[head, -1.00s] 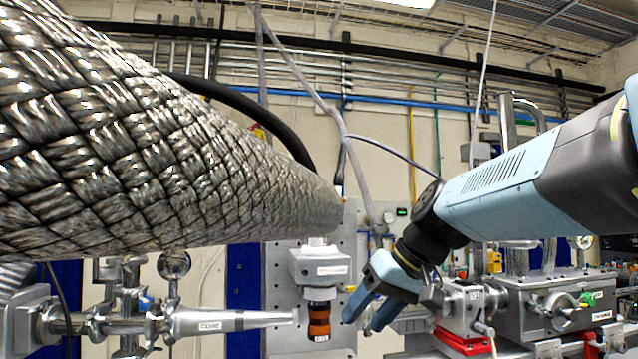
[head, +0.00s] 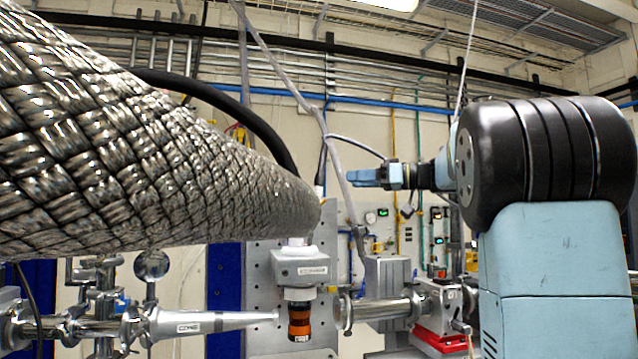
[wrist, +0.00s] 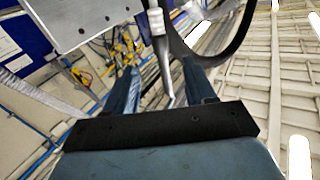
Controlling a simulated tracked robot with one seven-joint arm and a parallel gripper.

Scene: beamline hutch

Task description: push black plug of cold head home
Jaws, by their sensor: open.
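The cold head is probably the grey labelled block (head: 300,268) with a black and orange cylinder (head: 299,316) under it, below the end of the thick braided hose. A black cable (head: 235,100) arcs down behind that hose; its end is hidden there. I cannot clearly make out the black plug or how far it is seated. My gripper (head: 362,178) is open and empty, pointing left, to the right of the hose's end. In the wrist view, a black cable (wrist: 243,38) curves beyond the fingers of my gripper (wrist: 160,66), near a white fitting (wrist: 155,20).
The braided hose (head: 150,170) fills much of the left. A metal cone (head: 215,321) points at the cylinder from the left, and a steel tube (head: 375,309) stands to its right. A perforated grey panel (head: 262,290) is behind. A grey plate (wrist: 85,20) shows in the wrist view.

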